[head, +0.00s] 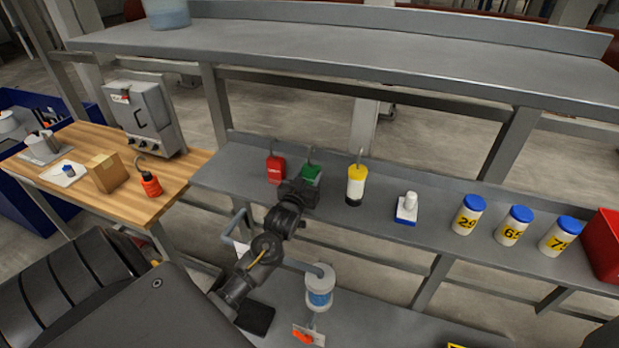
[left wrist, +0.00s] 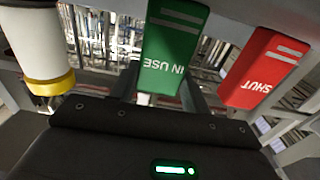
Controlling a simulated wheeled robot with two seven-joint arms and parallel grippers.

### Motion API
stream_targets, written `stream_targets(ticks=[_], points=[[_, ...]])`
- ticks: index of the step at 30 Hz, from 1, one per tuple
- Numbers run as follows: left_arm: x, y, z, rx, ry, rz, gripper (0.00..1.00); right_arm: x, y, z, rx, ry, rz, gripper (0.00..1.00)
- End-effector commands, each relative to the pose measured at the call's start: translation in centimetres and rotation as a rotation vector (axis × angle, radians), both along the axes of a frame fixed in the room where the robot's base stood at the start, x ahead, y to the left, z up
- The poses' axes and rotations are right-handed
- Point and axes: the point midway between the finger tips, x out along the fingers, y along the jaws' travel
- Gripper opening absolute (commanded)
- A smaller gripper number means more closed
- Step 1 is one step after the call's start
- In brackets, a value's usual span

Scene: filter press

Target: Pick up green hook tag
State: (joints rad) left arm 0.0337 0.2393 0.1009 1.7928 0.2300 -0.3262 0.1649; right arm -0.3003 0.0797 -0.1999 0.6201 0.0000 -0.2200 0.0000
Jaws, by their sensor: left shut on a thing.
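The green hook tag (head: 311,172) stands on the grey middle shelf, between a red tag (head: 275,169) and a yellow and white bottle-like item (head: 356,184). In the left wrist view the green tag (left wrist: 174,52) reads "IN USE" upside down and sits between the fingers. My left gripper (head: 300,190) is at the green tag's near side and is shut on it. The gripper hides the tag's lower part in the head view. The red tag (left wrist: 262,68) reads "SHUT" and is apart from the gripper. My right gripper is not in view.
On the shelf (head: 432,220) to the right are a white and blue item (head: 406,208), several blue-capped jars (head: 467,214) and a red bin (head: 604,246). A wooden table (head: 118,197) stands left. The upper shelf (head: 350,56) overhangs behind.

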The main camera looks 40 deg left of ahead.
Motion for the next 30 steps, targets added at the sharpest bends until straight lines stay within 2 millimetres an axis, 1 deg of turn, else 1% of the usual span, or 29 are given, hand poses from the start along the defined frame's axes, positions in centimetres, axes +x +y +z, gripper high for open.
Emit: stream_targets(ticks=[5,8,9,11,15,17,21,26,27,28,30], points=[[0.1,0.0,0.9,0.002,-0.005,-0.001,0.23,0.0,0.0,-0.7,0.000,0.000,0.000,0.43],[0.1,0.0,2.2,0.002,-0.007,-0.001,0.23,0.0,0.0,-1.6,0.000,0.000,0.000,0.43],[0.0,0.0,3.1,0.003,-0.009,0.000,0.23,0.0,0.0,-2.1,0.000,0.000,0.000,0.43],[-1.1,-0.6,4.4,0.000,-0.006,-0.001,0.23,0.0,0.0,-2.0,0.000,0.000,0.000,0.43],[-3.6,-2.0,7.9,-0.001,-0.010,-0.001,0.23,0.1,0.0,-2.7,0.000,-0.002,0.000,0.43],[-4.6,-2.5,9.2,-0.001,-0.010,-0.002,0.23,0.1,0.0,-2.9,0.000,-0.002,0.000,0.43],[-7.8,-4.2,10.5,-0.006,-0.005,-0.002,0.23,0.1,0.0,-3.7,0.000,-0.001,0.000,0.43],[-10.4,-5.6,12.0,-0.005,-0.004,0.000,0.23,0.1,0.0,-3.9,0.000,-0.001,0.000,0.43],[-10.9,-5.8,12.7,-0.004,-0.001,-0.001,0.23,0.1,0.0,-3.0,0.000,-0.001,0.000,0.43],[-11.2,-6.0,12.9,-0.003,0.002,-0.001,0.23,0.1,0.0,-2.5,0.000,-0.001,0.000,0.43],[-11.7,-6.2,13.0,-0.002,0.002,0.000,0.23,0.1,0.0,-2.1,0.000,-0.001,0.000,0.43]])
